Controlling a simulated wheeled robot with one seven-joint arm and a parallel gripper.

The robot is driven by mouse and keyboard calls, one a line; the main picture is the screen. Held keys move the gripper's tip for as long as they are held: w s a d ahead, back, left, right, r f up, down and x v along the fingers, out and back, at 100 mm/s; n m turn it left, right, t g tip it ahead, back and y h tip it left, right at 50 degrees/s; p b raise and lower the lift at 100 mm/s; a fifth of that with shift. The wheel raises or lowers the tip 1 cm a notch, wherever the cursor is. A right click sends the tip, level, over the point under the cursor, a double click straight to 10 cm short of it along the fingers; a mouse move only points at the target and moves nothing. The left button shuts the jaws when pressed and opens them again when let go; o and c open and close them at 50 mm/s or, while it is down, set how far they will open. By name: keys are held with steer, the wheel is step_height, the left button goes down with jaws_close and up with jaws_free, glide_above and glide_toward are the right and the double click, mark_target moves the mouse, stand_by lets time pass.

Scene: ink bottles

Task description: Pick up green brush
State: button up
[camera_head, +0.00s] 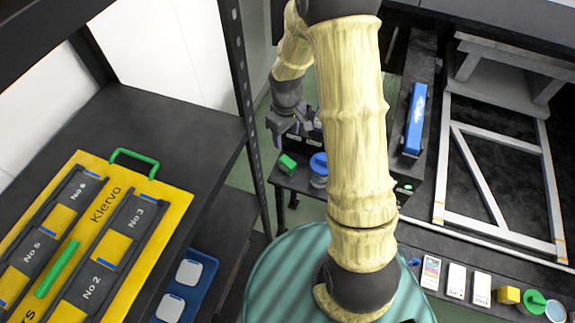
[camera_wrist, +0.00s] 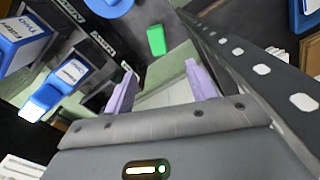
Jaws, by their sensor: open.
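A small green block-shaped thing, which I take for the green brush (camera_head: 287,164), lies on a dark surface near its left edge in the head view. In the wrist view the green brush (camera_wrist: 156,40) is ahead of my fingers, between their lines and apart from them. No bristles can be made out. My gripper (camera_head: 292,132) hangs close to the brush, beyond it in the head view. In the wrist view my gripper (camera_wrist: 161,84) has its two lilac fingers spread with nothing between them.
A blue-lidded jar (camera_head: 319,170) stands right beside the brush. Labelled blue-and-white bottles (camera_wrist: 75,75) are at the left of the wrist view. A perforated dark rack post (camera_wrist: 250,75) runs close by my right finger. A yellow board (camera_head: 170,205) lies on the left shelf.

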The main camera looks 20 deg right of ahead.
glide_toward(288, 161)
steer(key=f, duration=0.5)
steer(key=shift+s+a+f, duration=0.1)
steer(key=shift+a+f, duration=0.1)
steer(key=shift+a, duration=0.05)
steer(key=shift+f, duration=0.1)
steer(key=shift+d+f, duration=0.2)
steer(key=shift+f, duration=2.35)
steer(key=c, duration=1.1)
steer(key=shift+c, duration=0.3)
steer(key=shift+r, duration=0.1)
